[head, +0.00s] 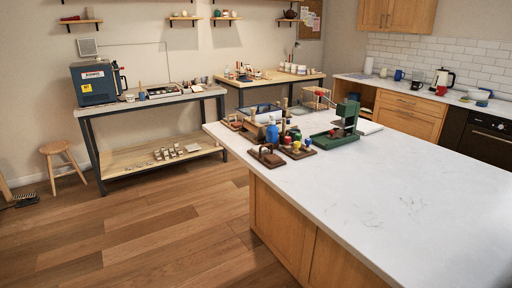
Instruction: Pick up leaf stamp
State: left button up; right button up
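I cannot pick out a leaf stamp for certain; things are too small at this distance. A cluster of pottery tools stands at the far left end of the white island. At its front is a dark brown wooden block with a handle (268,156). Beside it, a brown board (306,153) carries small pieces with red, yellow and blue parts. A blue bottle-like item (272,134) stands behind them. A green press (347,117) stands to their right on a green base. Neither of my grippers is in view.
The white island top (400,190) is bare on its near and right parts. Wooden floor (150,235) is open to its left. A workbench (160,97) with a blue kiln-like box (95,84) and a wooden stool (58,150) stand at left. A kitchen counter (400,95) runs behind.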

aim_at(297, 144)
jog(key=z, duration=0.45)
jog(key=i+j+z, duration=0.6)
jog(key=j+z, duration=0.2)
jog(key=i+j, duration=0.15)
jog(key=j, duration=0.2)
jog(key=i+j+z, duration=0.1)
jog(key=j, duration=0.25)
jog(key=i+j, duration=0.2)
jog(key=j, duration=0.15)
jog(key=i+j, duration=0.15)
jog(key=j, duration=0.2)
jog(key=i+j+z, duration=0.1)
jog(key=j, duration=0.25)
jog(key=i+j, duration=0.2)
jog(key=j, duration=0.15)
jog(key=z, duration=0.05)
